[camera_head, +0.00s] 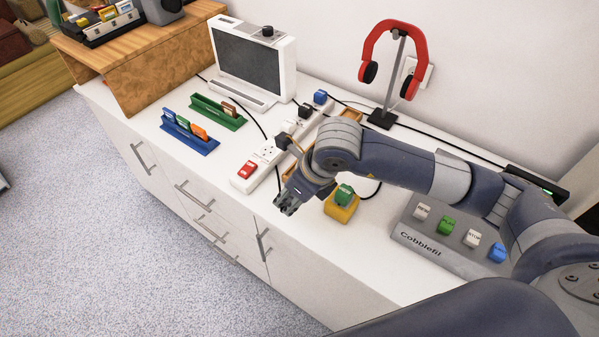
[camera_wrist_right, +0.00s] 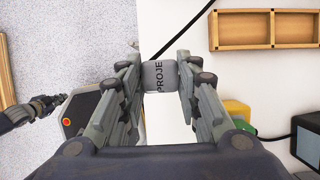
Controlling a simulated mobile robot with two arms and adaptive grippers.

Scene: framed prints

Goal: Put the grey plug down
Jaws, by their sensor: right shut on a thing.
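My right gripper (camera_head: 288,202) is low over the front edge of the white cabinet top, left of the yellow block. In the right wrist view its two fingers (camera_wrist_right: 160,85) are shut on the grey plug (camera_wrist_right: 159,75), which shows dark letters "PROJE". The plug cannot be made out in the head view. The white power strip (camera_head: 267,154) lies behind the gripper, with a red switch (camera_head: 247,171) at its near end and dark plugs along it. A dark jointed part at the left of the wrist view looks like my left gripper (camera_wrist_right: 45,105); its jaws are unclear.
A yellow block with a green top (camera_head: 341,206) stands right of the gripper. A wooden tray (camera_wrist_right: 265,30) lies near the strip. Some white cabinet top (camera_head: 300,245) is bare in front.

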